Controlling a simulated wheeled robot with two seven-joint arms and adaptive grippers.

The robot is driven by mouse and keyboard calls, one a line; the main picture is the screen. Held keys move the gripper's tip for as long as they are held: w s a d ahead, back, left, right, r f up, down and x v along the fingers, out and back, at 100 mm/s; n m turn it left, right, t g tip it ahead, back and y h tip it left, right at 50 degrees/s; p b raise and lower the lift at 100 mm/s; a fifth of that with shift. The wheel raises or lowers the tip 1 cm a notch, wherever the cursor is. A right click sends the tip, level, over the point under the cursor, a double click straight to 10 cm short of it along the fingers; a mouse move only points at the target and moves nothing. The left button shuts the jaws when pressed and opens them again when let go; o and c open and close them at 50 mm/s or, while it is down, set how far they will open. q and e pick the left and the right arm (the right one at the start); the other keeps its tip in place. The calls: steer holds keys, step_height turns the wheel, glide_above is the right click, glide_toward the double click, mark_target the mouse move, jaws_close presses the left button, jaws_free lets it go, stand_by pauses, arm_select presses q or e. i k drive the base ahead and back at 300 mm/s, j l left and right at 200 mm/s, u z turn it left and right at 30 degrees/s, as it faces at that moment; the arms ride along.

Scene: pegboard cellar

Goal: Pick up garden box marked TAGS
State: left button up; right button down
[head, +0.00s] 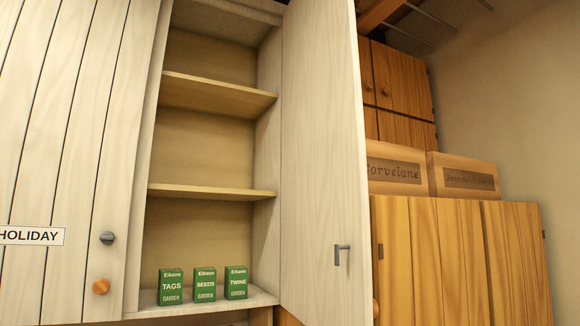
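The green garden box marked TAGS (171,287) stands upright on the bottom shelf of an open pale cabinet, in the lower part of the head view. It is the leftmost of three similar green boxes. The box marked SEEDS (205,285) stands just right of it, and the box marked TWINE (236,283) is right of that. Narrow gaps separate the boxes. Neither of my grippers shows in the head view.
The cabinet's open door (322,150) stands out to the right of the shelves. A closed door labelled HOLIDAY (60,130) is on the left. The middle shelf (210,193) and upper shelf (215,97) are empty. Wooden cabinets (450,260) with boxes on top stand at right.

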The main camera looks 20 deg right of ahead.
mark_target(170, 284)
steer(key=l+u, duration=0.1)
steer(key=l, duration=0.35)
steer(key=k+l, duration=0.1)
steer(key=l, duration=0.35)
steer(key=k+l+u, duration=0.15)
steer(key=l, duration=0.7)
steer(key=k+l+u, duration=0.15)
steer(key=l, duration=0.3)
steer(key=k+l+u, duration=0.1)
steer(key=l, duration=0.3)
steer(key=k+l, duration=0.1)
steer(key=l, duration=0.35)
steer(key=i+j+z, duration=0.1)
steer(key=j, duration=0.4)
steer(key=i+j+z, duration=0.1)
steer(key=j, duration=0.45)
steer(key=i+j+z, duration=0.15)
steer(key=j, duration=0.35)
steer(key=i+j+z, duration=0.1)
steer(key=j, duration=0.45)
